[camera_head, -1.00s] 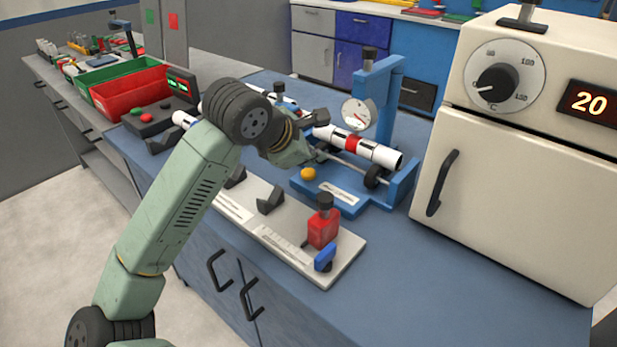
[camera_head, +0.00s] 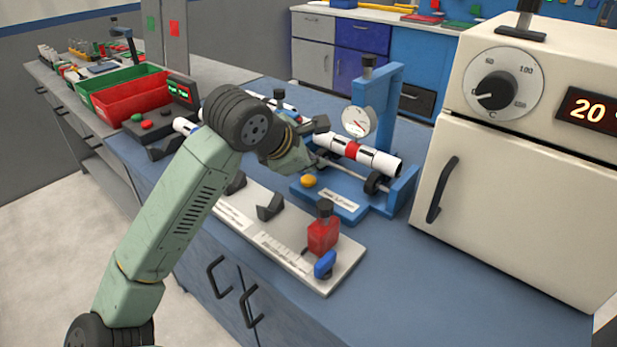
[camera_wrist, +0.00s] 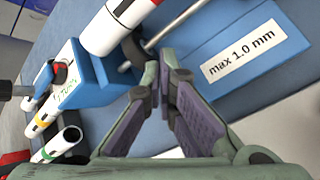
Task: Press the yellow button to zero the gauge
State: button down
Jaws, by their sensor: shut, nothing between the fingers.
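The yellow button (camera_head: 309,181) is on the blue base of the gauge stand (camera_head: 388,100) in the head view. The round white gauge (camera_head: 357,122) hangs on the stand above a white pipe (camera_head: 376,157) with a red band. My gripper (camera_wrist: 166,75) is shut and empty, its fingers together in the wrist view. In the head view my wrist is just behind and left of the button, and the fingertips are hard to make out. The button does not show in the wrist view; a "max 1.0 mm" label (camera_wrist: 240,53) on the blue base does.
A white board (camera_head: 285,245) with a red bottle-like block (camera_head: 323,234) and a blue clamp lies in front. A cream oven (camera_head: 520,190) stands on the right. Red and green bins (camera_head: 130,98) and a control box (camera_head: 150,120) are at the left. Blue bench top is clear at front right.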

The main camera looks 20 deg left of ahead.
aim_at(312, 180)
jog(key=shift+f+b, duration=0.2)
jog(key=shift+b, duration=0.1)
jog(key=shift+f+b, duration=0.3)
jog(key=shift+b, duration=0.25)
jog(key=shift+f+b, duration=0.4)
jog(key=shift+b, duration=0.3)
dwell(0.7)
dwell(0.3)
jog(key=shift+r, duration=0.9)
jog(key=shift+r+p, duration=1.35)
jog(key=shift+r, duration=1.2)
